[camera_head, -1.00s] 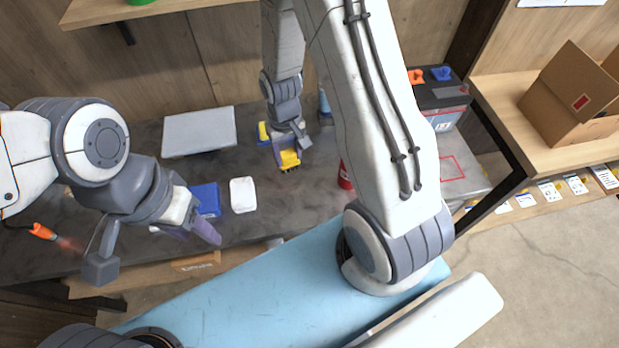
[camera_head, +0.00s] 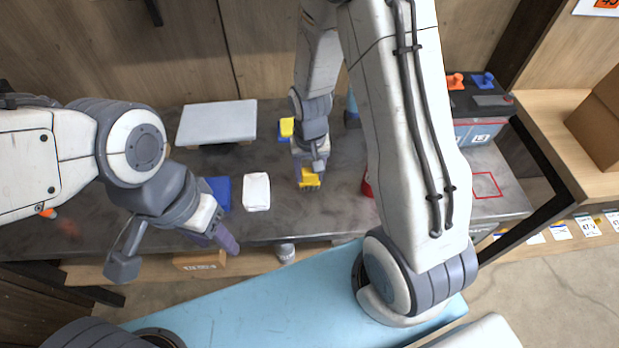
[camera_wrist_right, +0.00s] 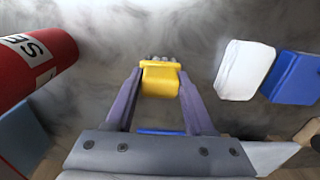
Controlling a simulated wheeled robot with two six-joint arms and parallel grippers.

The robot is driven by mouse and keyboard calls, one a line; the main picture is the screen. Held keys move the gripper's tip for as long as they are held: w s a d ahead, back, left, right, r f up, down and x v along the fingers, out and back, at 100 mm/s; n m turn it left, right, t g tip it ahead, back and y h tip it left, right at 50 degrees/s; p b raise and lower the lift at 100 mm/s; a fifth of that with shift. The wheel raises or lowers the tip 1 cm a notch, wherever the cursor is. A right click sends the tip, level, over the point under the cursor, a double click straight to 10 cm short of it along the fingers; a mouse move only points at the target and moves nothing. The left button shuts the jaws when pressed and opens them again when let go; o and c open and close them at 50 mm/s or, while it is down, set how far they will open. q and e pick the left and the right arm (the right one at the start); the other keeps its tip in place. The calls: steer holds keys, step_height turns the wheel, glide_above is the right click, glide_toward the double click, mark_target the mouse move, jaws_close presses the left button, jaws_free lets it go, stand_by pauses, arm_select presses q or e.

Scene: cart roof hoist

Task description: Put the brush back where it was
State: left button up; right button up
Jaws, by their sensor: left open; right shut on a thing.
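The brush (camera_head: 310,180) has a yellow body and short grey bristles. My right gripper (camera_head: 306,172) is shut on it, over the dark worktop (camera_head: 330,215). In the right wrist view the brush's yellow block (camera_wrist_right: 160,80) sits between the two purple fingers, bristles pointing away. Whether the bristles touch the worktop I cannot tell. My left gripper (camera_head: 217,238) is open and empty near the worktop's front edge.
A white block (camera_head: 257,192) and a blue block (camera_head: 219,193) lie left of the brush. A yellow-and-blue item (camera_head: 287,129) is behind it. A grey plate (camera_head: 217,122) and a battery (camera_head: 478,110) are further off.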

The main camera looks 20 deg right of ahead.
mark_target(309, 172)
steer(key=shift+f, duration=1.2)
steer(key=shift+f, duration=0.1)
steer(key=o, duration=1.3)
step_height(309, 172, up, 12)
steer(key=s+a+r+n, duration=0.4)
steer(key=s+a+n, duration=0.1)
steer(key=s, duration=0.4)
steer(key=s+a+r+n+y, duration=0.1)
steer(key=s+a+r+n, duration=0.3)
steer(key=s+a, duration=0.3)
steer(key=shift+s+a+r+n, duration=0.25)
steer(key=shift+s+n, duration=0.55)
steer(key=shift+s, duration=0.1)
